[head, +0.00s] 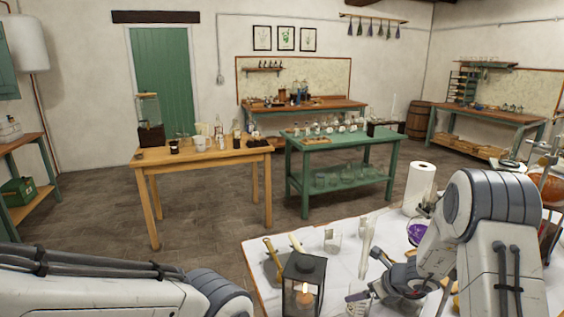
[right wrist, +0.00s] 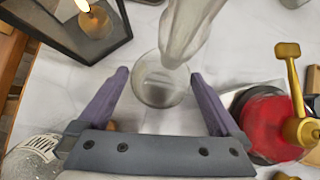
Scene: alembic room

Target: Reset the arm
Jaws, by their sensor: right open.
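My right gripper (head: 366,276) is over the white-covered table (head: 262,254) in the head view. In the right wrist view its purple fingers (right wrist: 159,75) are spread apart with nothing held. A round glass vessel (right wrist: 160,82) shows between and beyond the fingertips; I cannot tell whether it touches them. A tall clear glass piece (right wrist: 188,28) rises just past it and also shows in the head view (head: 367,240). My left arm comes in low at the left of the head view, and its gripper is outside the picture.
A black lantern with a lit candle (head: 303,282) stands left of my right gripper. A purple-filled dish (head: 417,232), a paper roll (head: 420,188) and a glass beaker (head: 333,241) are close by. A red vessel with brass fitting (right wrist: 268,122) is right of the fingers.

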